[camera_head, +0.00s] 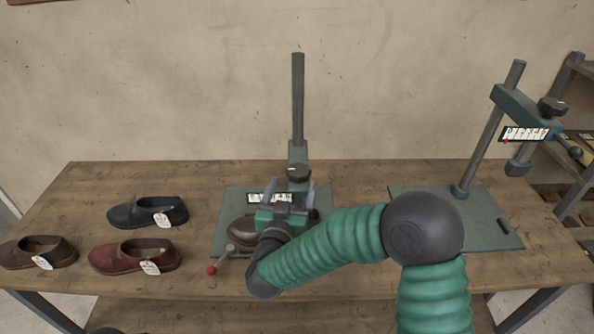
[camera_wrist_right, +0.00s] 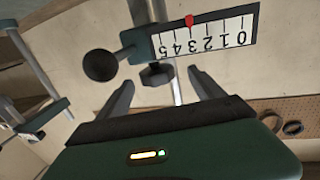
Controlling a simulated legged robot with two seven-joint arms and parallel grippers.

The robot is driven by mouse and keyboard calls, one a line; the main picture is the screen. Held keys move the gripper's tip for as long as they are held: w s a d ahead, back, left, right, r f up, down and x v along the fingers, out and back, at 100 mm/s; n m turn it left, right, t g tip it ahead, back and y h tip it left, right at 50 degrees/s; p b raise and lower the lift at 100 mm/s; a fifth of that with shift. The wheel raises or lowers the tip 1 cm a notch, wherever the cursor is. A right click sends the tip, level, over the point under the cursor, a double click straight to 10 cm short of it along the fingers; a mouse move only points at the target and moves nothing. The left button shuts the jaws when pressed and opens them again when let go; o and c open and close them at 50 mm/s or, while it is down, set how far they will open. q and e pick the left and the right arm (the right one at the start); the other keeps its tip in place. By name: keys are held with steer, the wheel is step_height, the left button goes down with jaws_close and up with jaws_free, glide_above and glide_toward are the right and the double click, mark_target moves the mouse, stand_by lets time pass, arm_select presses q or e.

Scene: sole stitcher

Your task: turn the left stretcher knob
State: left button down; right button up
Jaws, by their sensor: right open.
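The left stretcher stands mid-table, with a dark knob (camera_head: 298,171) on its green carriage and a white scale (camera_head: 268,198) below it. My right gripper (camera_head: 291,186) is open in front of it, fingers pointing up toward the knob. In the right wrist view my gripper's fingers (camera_wrist_right: 161,82) stand apart. A dark lobed knob (camera_wrist_right: 157,75) appears between their tips, with no visible grip on it. The numbered scale (camera_wrist_right: 205,37) appears upside down there, with a red pointer near 3. My gripper and arm hide part of the stretcher. My left gripper is out of view.
Several loose shoes (camera_head: 148,212) lie at left. A second stretcher (camera_head: 525,108) stands at right. A round dark part (camera_wrist_right: 100,65) sits left of the fingers in the wrist view.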

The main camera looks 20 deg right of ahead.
mark_target(291, 179)
steer(key=x, duration=0.3)
steer(key=shift+w+a+r, duration=0.2)
steer(key=shift+w+a, duration=0.05)
steer(key=shift+w, duration=0.1)
steer(key=w+d, duration=0.2)
steer(key=d, duration=0.1)
steer(key=shift+d+f, duration=0.25)
steer(key=shift+d, duration=0.1)
steer(key=shift+a, duration=0.35)
steer(key=shift+c, duration=0.6)
steer(key=shift+a+r, duration=0.25)
steer(key=shift+a, duration=0.3)
steer(key=c, duration=0.5)
steer(key=shift+s, duration=0.1)
steer(key=shift+c, duration=1.1)
steer(key=shift+d, duration=0.45)
steer(key=c, duration=0.5)
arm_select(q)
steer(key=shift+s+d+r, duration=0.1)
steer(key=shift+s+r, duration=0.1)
